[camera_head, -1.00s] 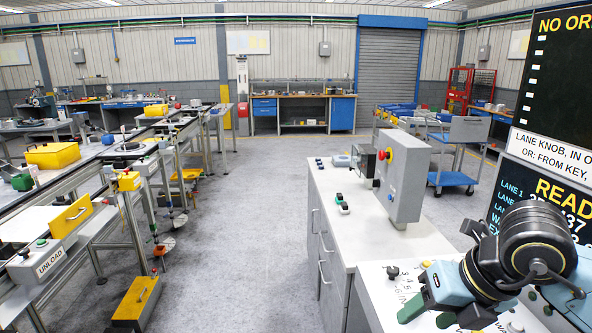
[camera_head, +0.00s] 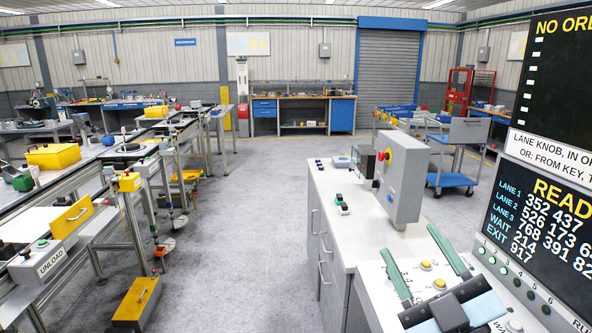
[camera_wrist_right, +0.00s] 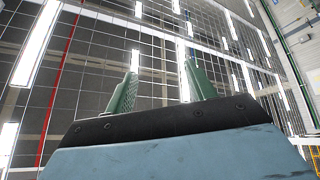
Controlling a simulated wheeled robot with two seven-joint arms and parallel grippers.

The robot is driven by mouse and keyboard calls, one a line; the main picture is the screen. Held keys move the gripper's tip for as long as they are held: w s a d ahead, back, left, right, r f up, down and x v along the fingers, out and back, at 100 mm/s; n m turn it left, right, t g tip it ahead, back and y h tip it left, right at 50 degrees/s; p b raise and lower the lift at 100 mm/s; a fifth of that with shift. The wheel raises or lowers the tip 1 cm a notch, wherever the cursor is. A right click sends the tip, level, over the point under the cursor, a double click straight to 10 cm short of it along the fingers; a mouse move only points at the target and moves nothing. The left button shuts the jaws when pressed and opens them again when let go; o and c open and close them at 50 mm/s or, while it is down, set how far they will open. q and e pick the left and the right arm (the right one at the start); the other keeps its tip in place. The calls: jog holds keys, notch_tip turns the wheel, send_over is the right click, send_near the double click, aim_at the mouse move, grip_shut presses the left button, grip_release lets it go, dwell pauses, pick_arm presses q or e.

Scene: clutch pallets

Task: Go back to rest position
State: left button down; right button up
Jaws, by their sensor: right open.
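My right gripper (camera_head: 420,260) shows at the lower right of the head view, over the sloped white control panel (camera_head: 376,283). Its two green fingers are spread apart with nothing between them. In the right wrist view the same gripper (camera_wrist_right: 158,88) is open and empty, with the ceiling lights and a wire grid behind it. My left gripper is not in the head view.
A grey cabinet (camera_head: 332,212) carries a grey box with a red button (camera_head: 403,180). A dark display board (camera_head: 540,225) stands at the right. A conveyor line with an unload station (camera_head: 45,250) runs along the left. The floor (camera_head: 240,220) between is clear.

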jog(key=s+d+f+m+g+h, duration=0.2)
jog(key=d+f+m+g+h, duration=0.25)
jog(key=f, duration=0.55)
jog(key=s+d+f+m+g+h, duration=0.25)
jog(key=f+m+g+h, duration=0.25)
jog(key=f, duration=0.6)
jog(key=s+a+f+g+y, duration=0.1)
jog(key=s+f+g+y, duration=0.1)
jog(key=s+f+g, duration=1.05)
jog(key=s+f+t+b, duration=0.1)
jog(key=s+f+b, duration=0.2)
jog(key=f, duration=1.3)
jog(key=s+f+t+b, duration=0.1)
jog(key=s+f+b, duration=0.15)
jog(key=f, duration=1.25)
jog(key=s+d+f+b, duration=0.1)
jog(key=s+f+b, duration=0.1)
jog(key=s+f, duration=0.6)
jog(key=s+d+f+g+b, duration=0.1)
jog(key=s+f+b, duration=0.2)
jog(key=s+f, duration=0.5)
notch_tip(320, 180, down, 3)
jog(key=shift+d+f+h, duration=0.1)
jog(key=shift+d+h, duration=0.25)
